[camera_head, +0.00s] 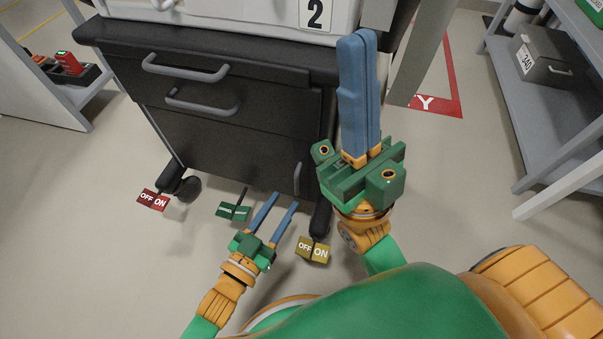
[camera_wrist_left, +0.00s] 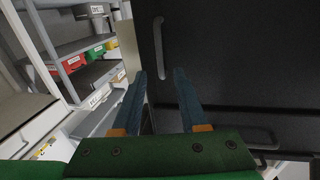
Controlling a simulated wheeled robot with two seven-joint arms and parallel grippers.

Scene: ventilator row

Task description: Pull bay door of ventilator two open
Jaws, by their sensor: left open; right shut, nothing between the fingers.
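The ventilator cart (camera_head: 200,60) is dark, with a white upper unit marked 2. Its bay door (camera_head: 240,150) is the lower dark panel and looks shut. A short upright door handle (camera_head: 297,178) is near its right edge. My left gripper (camera_head: 284,200) is open and empty, low in front of the door, its tips close to the handle. In the left wrist view the handle (camera_wrist_left: 158,48) lies just beyond the fingertips, lined up with the gap; contact cannot be told. My right gripper (camera_head: 362,36) is shut and empty, raised right of the cart.
Two drawer handles (camera_head: 185,68) cross the upper front. Red (camera_head: 153,200), green (camera_head: 233,211) and yellow (camera_head: 313,249) pedals are around the cart's foot. A grey shelf (camera_head: 550,110) holds a box marked 340. The floor at left is clear.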

